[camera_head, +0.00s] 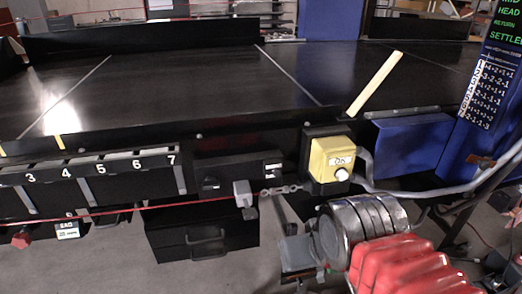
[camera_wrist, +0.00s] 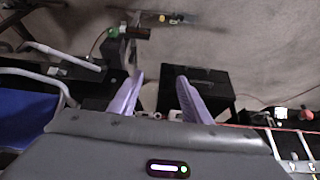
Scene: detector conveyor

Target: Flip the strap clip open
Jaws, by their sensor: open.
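My gripper (camera_wrist: 160,76) is open, with its two pale purple fingers apart and nothing clearly held. I cannot tell for sure which part is the strap clip. A small grey block (camera_head: 243,193) sits at the end of a red cord (camera_head: 140,210), left of a short chain (camera_head: 281,190). In the wrist view, a small pale and reddish part (camera_wrist: 173,115) shows between the finger bases, partly hidden by my gripper body.
The yellow button box (camera_head: 333,158) is right of the chain. A black drawer box (camera_head: 203,238) hangs below the conveyor (camera_head: 190,80). A numbered rack (camera_head: 90,168) is at left. A grey bent tube (camera_head: 430,190) runs along the right. Open floor lies below.

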